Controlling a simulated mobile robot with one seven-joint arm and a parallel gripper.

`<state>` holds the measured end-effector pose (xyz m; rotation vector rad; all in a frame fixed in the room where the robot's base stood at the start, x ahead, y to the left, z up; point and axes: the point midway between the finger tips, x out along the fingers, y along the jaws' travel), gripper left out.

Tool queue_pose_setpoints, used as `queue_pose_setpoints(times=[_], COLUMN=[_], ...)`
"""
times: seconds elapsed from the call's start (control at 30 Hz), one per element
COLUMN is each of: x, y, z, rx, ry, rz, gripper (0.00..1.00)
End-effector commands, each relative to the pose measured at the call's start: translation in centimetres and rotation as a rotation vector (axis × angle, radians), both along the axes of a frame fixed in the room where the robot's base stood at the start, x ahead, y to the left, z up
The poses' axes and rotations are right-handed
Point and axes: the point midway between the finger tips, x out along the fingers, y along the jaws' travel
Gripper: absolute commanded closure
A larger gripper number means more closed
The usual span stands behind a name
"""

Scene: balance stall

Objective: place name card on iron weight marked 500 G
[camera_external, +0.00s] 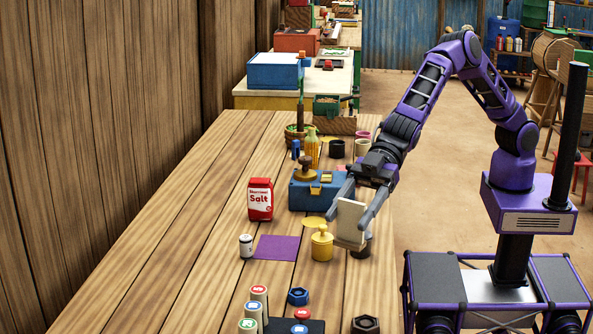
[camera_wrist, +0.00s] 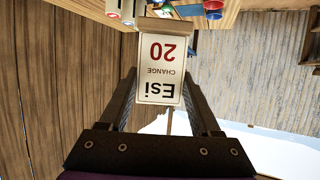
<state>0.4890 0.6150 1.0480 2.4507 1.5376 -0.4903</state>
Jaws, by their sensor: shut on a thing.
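The name card (camera_external: 350,217) is a cream tented card in the external view. In the wrist view the card (camera_wrist: 161,70) appears upside down and reads "Esi", "CHANGE" and "20". My gripper (camera_external: 347,223) is shut on it, with one finger on each side, above the right part of the table. A dark hexagonal weight (camera_external: 365,324) stands near the front edge of the external view, and a blue-topped hexagonal one (camera_external: 298,296) stands further left. I cannot read 500 G on either. A dark object (camera_external: 362,246) is partly hidden behind the card.
A yellow pot (camera_external: 322,244) stands just left of the card. A purple mat (camera_external: 276,247), a white jar (camera_external: 246,246), a red salt packet (camera_external: 260,199) and a blue box (camera_external: 306,194) are nearby. Capped cylinders (camera_external: 260,298) stand in front. The table's left side is clear.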

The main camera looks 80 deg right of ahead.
Motion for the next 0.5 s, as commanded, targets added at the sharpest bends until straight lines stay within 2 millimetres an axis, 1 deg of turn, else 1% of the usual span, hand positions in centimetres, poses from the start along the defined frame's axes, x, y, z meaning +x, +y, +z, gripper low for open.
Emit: queue_pose_setpoints(times=[0.03,0.1,0.23,0.3,0.5], x=[-1.2,-2.5,-4.4,-4.1,-4.1], y=[0.8,1.7,2.8,2.7,2.7], z=[0.0,0.1,-0.1,-1.4,-4.0], rx=[0.0,0.001,0.0,-0.002,-0.002], ry=[-0.002,-0.001,0.0,0.0,0.001], rz=[0.018,0.037,0.064,0.06,0.061], gripper=[0.91,0.91,0.91,0.91,0.91])
